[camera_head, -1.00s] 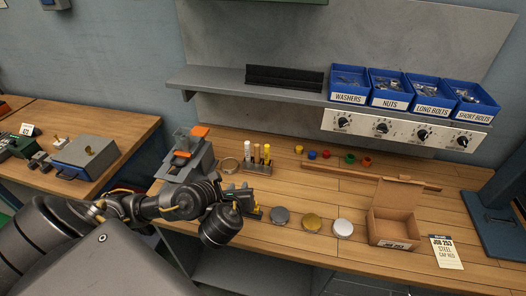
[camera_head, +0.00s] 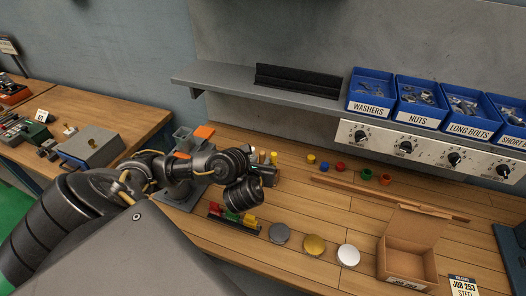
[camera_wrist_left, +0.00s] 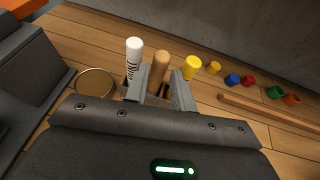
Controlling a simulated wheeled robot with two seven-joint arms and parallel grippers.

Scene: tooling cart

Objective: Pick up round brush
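A round tan wooden handle (camera_wrist_left: 159,72), which I take to be the round brush, stands upright between a white marker (camera_wrist_left: 134,62) and a yellow-topped tool (camera_wrist_left: 191,68) in the wrist view. Its lower end and any bristles are hidden. My left gripper (camera_wrist_left: 163,92) has its two fingers apart, one on each side of the handle; I cannot tell if they touch it. In the head view my left gripper (camera_head: 266,174) is low at the holder, and my wrist covers most of it. My right gripper is not in view.
A small rack (camera_head: 233,219) with red, green and yellow pieces lies in front of my wrist. Grey, gold (camera_head: 313,245) and white discs, an open cardboard box (camera_head: 408,252) and a wooden strip (camera_head: 385,196) are to the right. A grey shelf (camera_head: 220,84) overhangs the back.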

